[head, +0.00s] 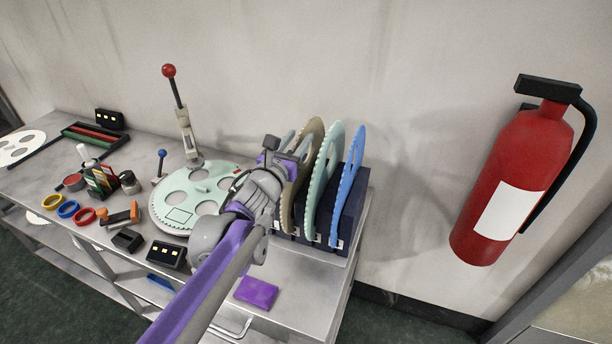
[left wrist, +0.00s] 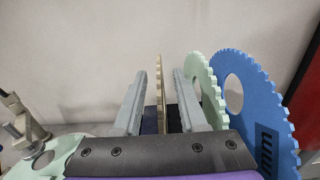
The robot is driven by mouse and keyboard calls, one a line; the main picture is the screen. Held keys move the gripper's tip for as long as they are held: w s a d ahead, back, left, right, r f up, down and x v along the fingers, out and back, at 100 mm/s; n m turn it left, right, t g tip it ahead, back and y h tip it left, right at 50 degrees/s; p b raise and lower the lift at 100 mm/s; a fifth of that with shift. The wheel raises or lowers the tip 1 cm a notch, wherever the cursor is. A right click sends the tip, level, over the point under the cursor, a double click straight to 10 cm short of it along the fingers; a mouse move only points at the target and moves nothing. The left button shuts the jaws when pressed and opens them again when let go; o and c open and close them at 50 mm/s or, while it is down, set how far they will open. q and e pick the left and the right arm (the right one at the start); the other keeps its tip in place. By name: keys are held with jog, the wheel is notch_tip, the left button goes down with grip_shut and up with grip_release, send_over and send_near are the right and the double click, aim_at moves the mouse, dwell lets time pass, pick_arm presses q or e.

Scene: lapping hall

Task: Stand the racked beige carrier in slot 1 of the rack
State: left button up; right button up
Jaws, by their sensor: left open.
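The beige carrier (head: 314,139), a thin toothed disc, stands upright in the dark blue rack (head: 320,245), leftmost of the three carriers there. In the left wrist view the beige carrier (left wrist: 160,92) shows edge-on between my fingers. My left gripper (head: 296,143) is open, with one finger on each side of the carrier's upper part. In the left wrist view my gripper (left wrist: 158,88) shows a gap between each finger and the disc. My arm hides the rack's left end. The slot labels are too small to read. My right gripper is not in view.
A pale green carrier (head: 325,180) and a blue carrier (head: 348,190) stand close to the right in the rack. Left of my arm lies a pale green disc (head: 170,207) with a red-knobbed lever (head: 177,95) behind it. A purple block (head: 256,292) lies in front.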

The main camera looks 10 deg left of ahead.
pick_arm(q)
jog(key=shift+w+d, duration=0.1)
jog(key=shift+w, duration=0.85)
jog(key=shift+c, duration=0.2)
grip_shut()
dwell(0.5)
